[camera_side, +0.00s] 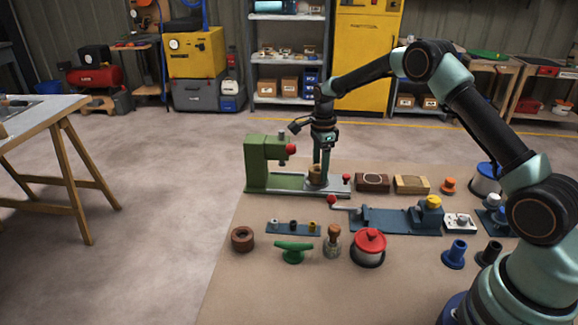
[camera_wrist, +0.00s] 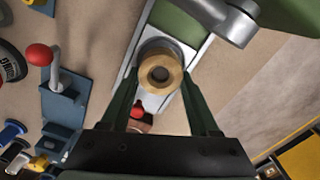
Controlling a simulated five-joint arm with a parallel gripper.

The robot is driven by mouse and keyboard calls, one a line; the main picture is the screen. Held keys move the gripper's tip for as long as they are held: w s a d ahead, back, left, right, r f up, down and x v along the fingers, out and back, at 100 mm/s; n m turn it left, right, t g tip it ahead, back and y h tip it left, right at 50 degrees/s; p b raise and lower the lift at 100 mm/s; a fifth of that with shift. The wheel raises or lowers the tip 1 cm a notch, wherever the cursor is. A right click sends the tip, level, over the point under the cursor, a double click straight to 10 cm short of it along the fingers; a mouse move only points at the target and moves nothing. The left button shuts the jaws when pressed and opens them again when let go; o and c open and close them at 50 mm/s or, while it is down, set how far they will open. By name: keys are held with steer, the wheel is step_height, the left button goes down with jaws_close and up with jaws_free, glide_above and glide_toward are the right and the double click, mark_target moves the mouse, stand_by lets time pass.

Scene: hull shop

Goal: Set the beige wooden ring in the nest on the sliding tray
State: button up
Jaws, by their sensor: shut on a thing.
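The beige wooden ring (camera_wrist: 161,62) is between the fingertips of my gripper (camera_wrist: 162,82), which is shut on it. In the side view the ring (camera_side: 314,173) is low over the sliding tray (camera_side: 334,188), under my downward-pointing gripper (camera_side: 317,166). In the wrist view a grey round rim, which looks like the nest (camera_wrist: 148,44), shows just past the ring on the pale tray (camera_wrist: 133,70). The ring covers most of it. I cannot tell whether the ring touches the nest or is a little above it.
The green press (camera_side: 256,163) stands just left of my gripper, its head and red knob (camera_side: 291,148) close by. A blue fixture (camera_side: 390,219) is in front.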

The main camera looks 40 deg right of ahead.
steer(key=shift+f, duration=0.55)
stand_by(0.8)
steer(key=o, duration=1.1)
steer(key=shift+c, duration=0.2)
step_height(320, 180, up, 11)
stand_by(0.4)
